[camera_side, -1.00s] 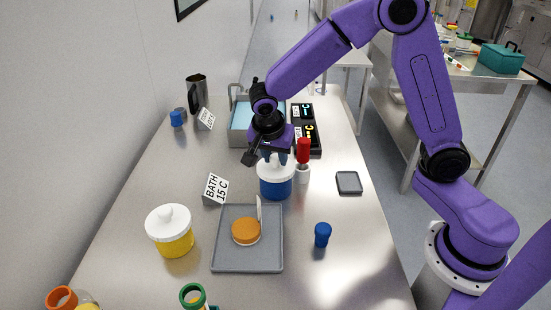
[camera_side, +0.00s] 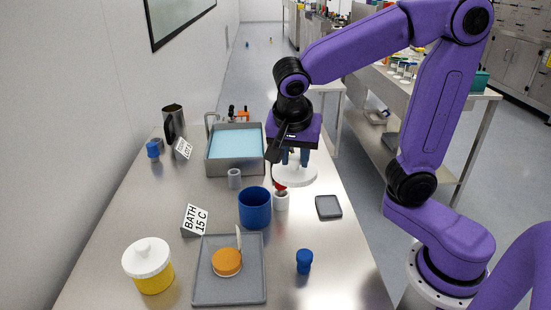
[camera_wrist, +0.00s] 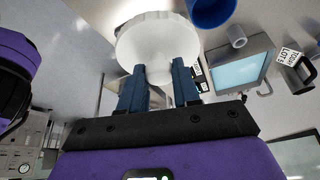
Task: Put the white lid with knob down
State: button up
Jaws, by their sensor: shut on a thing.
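A white lid with knob (camera_side: 294,175) is held flat below my gripper (camera_side: 294,157), whose blue fingers are shut on its knob. In the wrist view the lid (camera_wrist: 152,35) fills the top middle, with my gripper (camera_wrist: 159,75) around the knob. The lid appears to be above the table's right side, behind a red-topped white holder; its height is hard to tell. The blue vessel (camera_side: 254,212) stands open to the left and nearer the camera.
A water bath (camera_side: 213,167) stands behind, with a small grey cylinder (camera_side: 234,179) before it. The red-topped holder (camera_side: 281,201) is close to the lid. A grey pad (camera_side: 328,207), blue stopper (camera_side: 304,262) and grey tray (camera_side: 205,290) lie nearer. Bare table lies between pad and stopper.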

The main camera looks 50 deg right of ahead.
aim_at(309, 168)
jog(key=shift+s+d+r, duration=0.15)
jog(key=shift+s+r, duration=0.2)
jog(key=shift+s, duration=0.4)
jog(key=shift+s+d+r, duration=0.15)
jog(key=shift+s+r, duration=0.15)
jog(key=shift+s, duration=0.45)
jog(key=w+a+f, duration=0.1)
jog(key=w+f, duration=0.4)
jog(key=w, duration=0.6)
jog(key=w+a+f, duration=0.1)
jog(key=w+f, duration=0.4)
jog(key=w, duration=0.5)
jog(key=w+a+f, duration=0.2)
jog(key=w+f, duration=0.3)
jog(key=w, duration=0.6)
jog(key=shift+w+f, duration=0.55)
jog(key=shift+f, duration=1.6)
jog(key=shift+f, duration=0.15)
jog(key=o, duration=1)
